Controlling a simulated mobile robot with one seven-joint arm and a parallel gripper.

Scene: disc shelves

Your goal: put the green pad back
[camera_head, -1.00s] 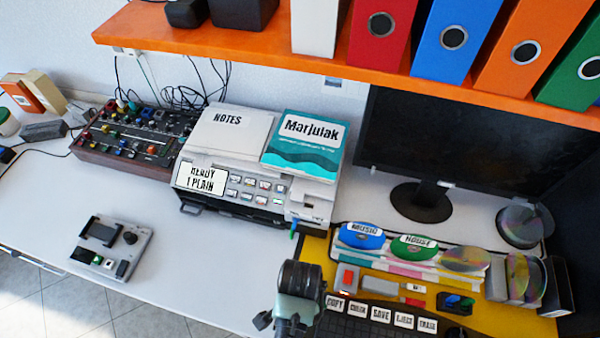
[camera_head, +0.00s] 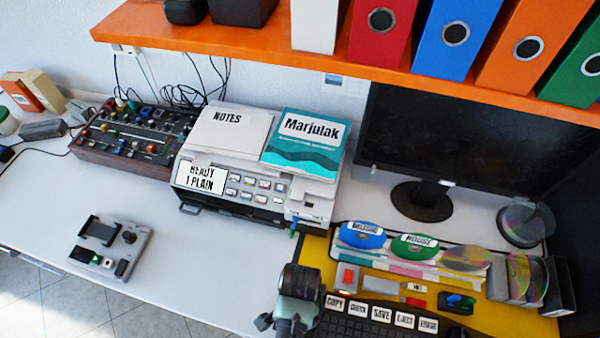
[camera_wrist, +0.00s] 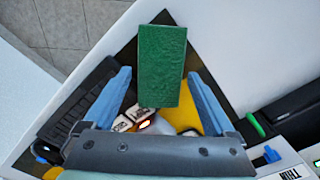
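The green pad (camera_wrist: 162,66) is a flat, dark green rectangle in the upper middle of the wrist view. My gripper (camera_wrist: 160,73) is open, with one blue finger on either side of the pad's lower part. A gap shows between each finger and the pad, so I see no grip on it. I cannot tell how far the pad is below the fingertips. In the head view my wrist (camera_head: 297,300) is at the bottom middle, over the front left part of the yellow mat (camera_head: 316,250). The pad is not visible there.
A keyboard (camera_head: 368,318) with labelled keys lies right of my wrist. Discs, small blocks and a disc rack (camera_head: 560,285) stand on the mat. A printer (camera_head: 250,190) is behind, and a monitor (camera_head: 460,130) stands behind right. The white desk left of my wrist is largely clear.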

